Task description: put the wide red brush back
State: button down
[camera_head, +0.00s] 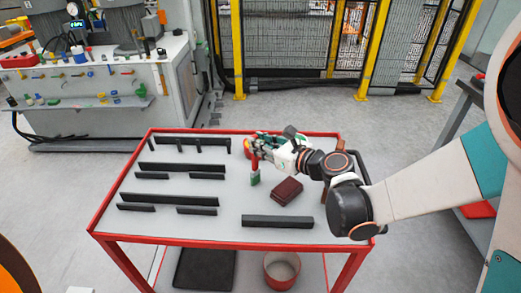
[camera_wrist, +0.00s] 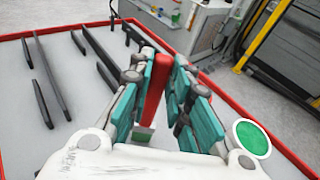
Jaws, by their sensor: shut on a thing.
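My gripper (camera_head: 256,150) is over the right half of the red-rimmed table (camera_head: 215,244). It is shut on the red brush (camera_head: 255,164), which hangs roughly upright with a green lower end. In the wrist view the brush's red body (camera_wrist: 155,86) stands between the teal finger pads (camera_wrist: 165,90), and a pale and green end shows below. The fingers hide part of the brush. The head view does not clearly show whether its lower end touches the tabletop.
Several black rails (camera_head: 180,167) stand in rows on the table's left half. A dark red block (camera_head: 287,190) lies just right of the brush, and a long black bar (camera_head: 277,221) lies nearer the front. Grey tabletop is clear between the rails and the brush.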

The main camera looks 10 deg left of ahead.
jog(key=shift+f, duration=0.15)
jog(key=c, duration=1.5)
grip_release()
jog(key=p+v, duration=0.3)
jog(key=v, duration=0.9)
